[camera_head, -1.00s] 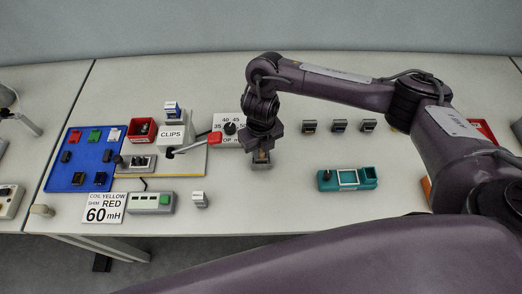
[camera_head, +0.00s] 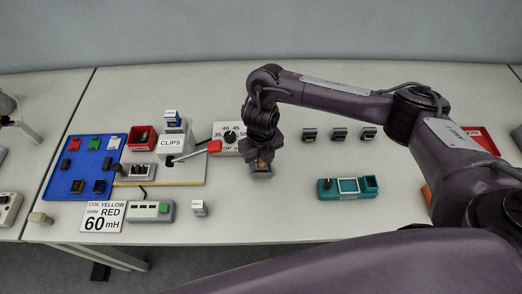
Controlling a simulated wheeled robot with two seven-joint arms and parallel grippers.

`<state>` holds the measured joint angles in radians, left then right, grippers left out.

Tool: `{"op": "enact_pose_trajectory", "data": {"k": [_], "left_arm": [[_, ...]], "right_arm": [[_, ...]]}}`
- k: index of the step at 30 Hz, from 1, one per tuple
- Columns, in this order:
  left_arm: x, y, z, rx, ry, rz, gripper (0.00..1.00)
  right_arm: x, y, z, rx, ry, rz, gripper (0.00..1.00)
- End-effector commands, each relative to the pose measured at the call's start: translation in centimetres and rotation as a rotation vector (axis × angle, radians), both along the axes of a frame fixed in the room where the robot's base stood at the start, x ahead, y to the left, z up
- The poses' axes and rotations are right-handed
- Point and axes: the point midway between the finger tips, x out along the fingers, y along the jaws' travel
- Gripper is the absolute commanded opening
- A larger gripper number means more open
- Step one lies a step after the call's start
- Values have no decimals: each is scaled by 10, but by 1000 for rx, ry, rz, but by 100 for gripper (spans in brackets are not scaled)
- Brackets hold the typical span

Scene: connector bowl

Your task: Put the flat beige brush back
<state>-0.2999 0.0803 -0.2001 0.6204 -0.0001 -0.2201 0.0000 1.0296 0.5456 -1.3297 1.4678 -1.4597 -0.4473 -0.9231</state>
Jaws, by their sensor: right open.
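My right gripper (camera_head: 260,163) points down at a small grey block (camera_head: 261,174) on the table, near the middle. The gripper is open, its fingers at the top of the block. A small tan-brown patch (camera_head: 262,165) shows between the fingers; it may be the flat beige brush, but it is too small to be sure. Whether the fingers touch it cannot be told. A beige peg-like piece (camera_head: 40,218) lies at the table's left front. My left gripper is not in view.
Left stand a blue tray (camera_head: 83,172), a red bin (camera_head: 141,138), a CLIPS box (camera_head: 172,146) and a red-tipped lever (camera_head: 213,147). A teal holder (camera_head: 347,188) and several small dark blocks (camera_head: 339,134) are to the right.

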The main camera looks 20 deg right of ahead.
Motion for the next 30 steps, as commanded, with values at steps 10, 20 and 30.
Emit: {"op": "enact_pose_trajectory", "data": {"k": [10,20,30], "left_arm": [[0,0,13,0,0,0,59],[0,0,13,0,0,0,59],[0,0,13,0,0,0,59]], "right_arm": [[2,0,61,-1,-8,3,43],[1,0,110,0,-4,1,43],[0,0,122,0,1,0,43]]}}
